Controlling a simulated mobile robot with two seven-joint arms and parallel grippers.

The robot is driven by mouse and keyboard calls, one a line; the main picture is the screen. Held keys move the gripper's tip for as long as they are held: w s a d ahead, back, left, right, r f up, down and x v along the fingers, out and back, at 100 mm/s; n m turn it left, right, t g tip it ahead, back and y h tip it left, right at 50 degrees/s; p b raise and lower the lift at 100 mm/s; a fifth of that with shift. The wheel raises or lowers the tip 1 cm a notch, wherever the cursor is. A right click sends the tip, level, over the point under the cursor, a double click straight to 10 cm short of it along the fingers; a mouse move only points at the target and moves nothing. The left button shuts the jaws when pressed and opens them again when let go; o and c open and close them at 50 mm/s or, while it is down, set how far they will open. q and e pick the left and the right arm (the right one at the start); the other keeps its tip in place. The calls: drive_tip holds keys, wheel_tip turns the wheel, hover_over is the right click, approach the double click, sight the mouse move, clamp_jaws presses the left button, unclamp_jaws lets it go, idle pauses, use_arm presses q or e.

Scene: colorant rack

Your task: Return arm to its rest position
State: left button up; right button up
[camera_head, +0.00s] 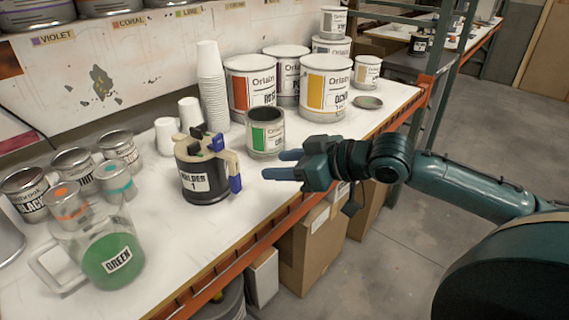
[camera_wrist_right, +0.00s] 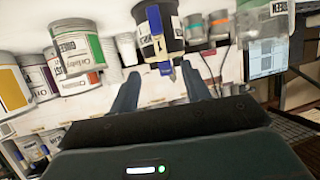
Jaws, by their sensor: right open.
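My right arm (camera_head: 465,185) reaches in from the right in the head view. Its gripper (camera_head: 281,164) is open and empty over the front of the white bench, with both fingers pointing left. A black holder (camera_head: 200,180) with a white label, tan clamp parts and blue tips stands just left of the fingertips, apart from them as far as I can tell. In the right wrist view the fingers (camera_wrist_right: 165,90) are spread, and the black holder (camera_wrist_right: 152,30) shows upside down beyond them. My left gripper is not in view.
A small green-labelled can (camera_head: 265,132) stands behind the gripper. Large paint cans (camera_head: 323,90) and stacked white cups (camera_head: 211,85) stand farther back. A jug of green liquid (camera_head: 112,258) is at front left. The orange bench edge (camera_head: 235,262) runs below the gripper; open floor lies right.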

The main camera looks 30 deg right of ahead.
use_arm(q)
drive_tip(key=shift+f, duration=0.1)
use_arm(e)
drive_tip(key=s+a+f+m+h+p, duration=0.1)
drive_tip(key=s+a+f, duration=0.15)
drive_tip(key=f, duration=0.65)
drive_tip(key=s+a+f+m+h+p, duration=0.1)
drive_tip(key=s+a+f, duration=0.15)
drive_tip(key=f, duration=0.65)
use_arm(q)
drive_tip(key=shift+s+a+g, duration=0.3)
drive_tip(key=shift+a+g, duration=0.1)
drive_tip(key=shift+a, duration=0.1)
use_arm(e)
drive_tip(key=s+a+f+m+h, duration=0.1)
drive_tip(key=s+a+f+h, duration=0.1)
drive_tip(key=s+a+f, duration=0.3)
drive_tip(key=s+f, duration=0.4)
drive_tip(key=s, duration=0.2)
drive_tip(key=shift+f+m+g, duration=0.3)
drive_tip(key=shift+f+g, duration=0.1)
